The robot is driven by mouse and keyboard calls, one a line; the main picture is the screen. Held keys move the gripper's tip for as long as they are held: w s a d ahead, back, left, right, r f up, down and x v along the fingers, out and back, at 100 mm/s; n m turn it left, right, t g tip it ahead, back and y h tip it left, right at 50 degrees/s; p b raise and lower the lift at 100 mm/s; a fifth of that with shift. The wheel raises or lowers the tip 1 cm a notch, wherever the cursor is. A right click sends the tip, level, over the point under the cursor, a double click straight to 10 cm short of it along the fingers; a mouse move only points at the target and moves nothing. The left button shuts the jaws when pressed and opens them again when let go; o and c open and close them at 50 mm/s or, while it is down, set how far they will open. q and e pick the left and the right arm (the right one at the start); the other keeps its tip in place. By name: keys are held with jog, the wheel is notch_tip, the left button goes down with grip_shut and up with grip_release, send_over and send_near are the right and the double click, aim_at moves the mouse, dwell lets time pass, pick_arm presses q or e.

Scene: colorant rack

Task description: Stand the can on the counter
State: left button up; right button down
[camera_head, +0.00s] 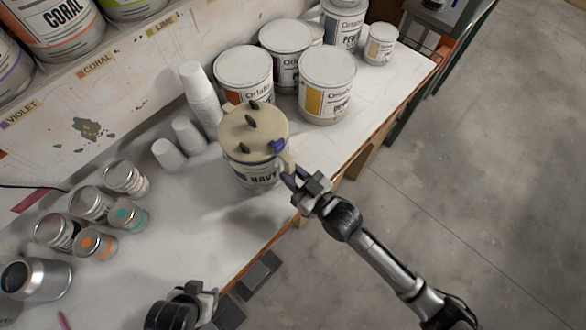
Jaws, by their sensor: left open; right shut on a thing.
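The can (252,172) has a "NAVY" label and a beige lid (265,128) with several dark knobs and a small blue part. It looks upright over the white counter (214,228), close to the front edge. I cannot tell whether its base touches the counter. My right gripper (289,176) is shut on the can at its right side, at the beige handle-like part; its fingertips are partly hidden. My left gripper (208,292) is low in the view at the counter's front edge, open and apart from the can.
Large paint cans (327,88) stand behind the can. White cup stacks (201,92) stand to its left, near the wall. Several small tins (125,178) and a metal vessel (38,280) are at the left.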

pick_arm(q)
jog(key=shift+d, duration=0.15)
pick_arm(e)
jog(key=shift+f, duration=0.4)
pick_arm(q)
jog(key=shift+f, duration=0.1)
pick_arm(e)
jog(key=c, duration=1.4)
grip_release()
jog(key=shift+f, duration=0.35)
pick_arm(q)
jog(key=shift+w, duration=0.1)
pick_arm(e)
jog(key=o, duration=0.5)
jog(key=shift+r, duration=0.1)
pick_arm(q)
jog(key=shift+a+r, duration=0.2)
pick_arm(e)
jog(key=shift+s+d, duration=0.1)
pick_arm(q)
jog(key=r+p, duration=0.2)
jog(key=shift+d+r+p, duration=0.25)
jog(key=shift+p, duration=0.05)
jog(key=shift+a, duration=0.1)
pick_arm(e)
jog(key=shift+v, duration=5.85)
